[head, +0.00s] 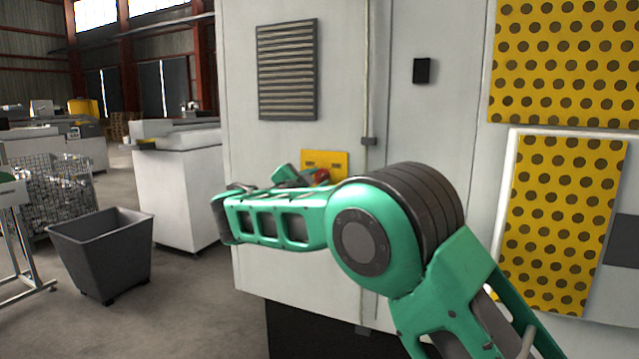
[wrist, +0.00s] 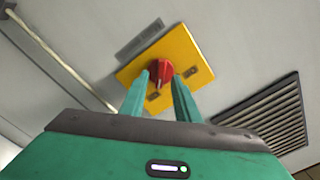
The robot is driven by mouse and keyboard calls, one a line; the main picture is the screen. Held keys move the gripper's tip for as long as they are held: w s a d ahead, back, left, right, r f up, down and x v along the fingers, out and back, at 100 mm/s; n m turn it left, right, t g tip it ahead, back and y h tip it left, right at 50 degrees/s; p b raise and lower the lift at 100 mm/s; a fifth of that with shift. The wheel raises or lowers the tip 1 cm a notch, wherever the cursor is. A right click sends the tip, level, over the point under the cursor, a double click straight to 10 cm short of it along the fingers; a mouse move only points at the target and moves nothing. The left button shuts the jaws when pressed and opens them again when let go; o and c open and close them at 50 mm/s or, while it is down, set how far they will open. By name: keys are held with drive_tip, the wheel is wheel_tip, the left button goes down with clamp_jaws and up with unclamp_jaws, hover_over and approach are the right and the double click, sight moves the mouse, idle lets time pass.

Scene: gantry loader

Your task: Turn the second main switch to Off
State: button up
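A red rotary switch (wrist: 162,73) sits on a yellow plate (wrist: 197,70) fixed to the grey cabinet wall. In the head view the yellow plate (head: 334,160) shows above my arm, with a bit of the red switch (head: 321,175) beside my arm links. My gripper (wrist: 160,80) points at the switch, with one green finger to each side of the knob's near part. The fingers are apart. Whether they touch the knob I cannot tell. In the head view my arm hides most of the gripper and the lower plate.
A louvred vent (head: 287,70) is on the cabinet (head: 420,130) above the plate. A conduit (head: 368,90) runs down right of it. Yellow perforated panels (head: 558,225) are at the right. A grey bin (head: 102,250) stands on the floor at the left, beside a white cabinet (head: 178,190).

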drive_tip(key=shift+w+d, duration=0.2)
drive_tip(key=shift+w, duration=0.25)
